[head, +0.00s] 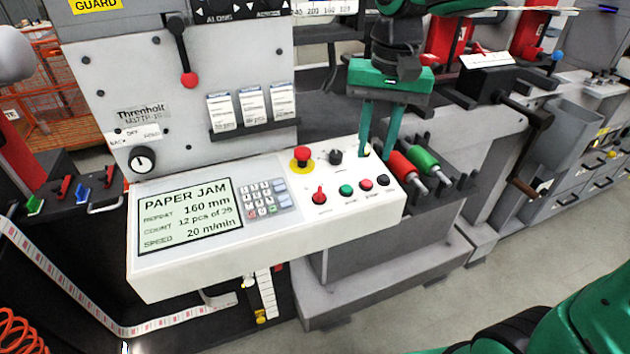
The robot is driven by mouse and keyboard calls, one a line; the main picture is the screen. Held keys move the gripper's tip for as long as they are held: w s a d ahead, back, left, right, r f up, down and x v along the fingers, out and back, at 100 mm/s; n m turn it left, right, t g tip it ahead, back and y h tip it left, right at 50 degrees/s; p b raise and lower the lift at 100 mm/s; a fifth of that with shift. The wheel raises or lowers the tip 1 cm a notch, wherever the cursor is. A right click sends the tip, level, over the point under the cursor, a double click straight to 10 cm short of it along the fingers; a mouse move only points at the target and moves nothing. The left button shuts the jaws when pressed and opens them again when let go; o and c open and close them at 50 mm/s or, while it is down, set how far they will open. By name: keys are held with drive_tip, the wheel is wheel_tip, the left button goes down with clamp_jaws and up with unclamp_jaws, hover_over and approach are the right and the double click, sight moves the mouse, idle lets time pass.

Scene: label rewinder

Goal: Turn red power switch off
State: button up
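The red switch (319,196) is a small red knob with its tip up, on the lower left of the white button panel (330,222). Its label is too small to read. My green gripper (377,154) points down over the panel's back right edge, to the right of and behind the red switch. Its two fingers are apart with nothing seen between them, so it is open. It is clear of the red switch in the picture. Whether the fingertips touch the panel cannot be told.
Close by are a red emergency stop (302,157) on yellow, a black knob (336,156), a green button (346,190), a red button (366,185) and a black button (382,180). A keypad (262,197) and a "PAPER JAM" screen (187,216) lie left. Red and green handles (412,168) stand right.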

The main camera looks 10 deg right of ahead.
drive_tip(key=n, duration=0.1)
hover_over(320, 192)
drive_tip(key=d, duration=0.1)
drive_tip(key=f, duration=0.6)
drive_tip(key=a+f, duration=0.1)
drive_tip(key=f, duration=0.2)
drive_tip(key=shift+f, duration=0.4)
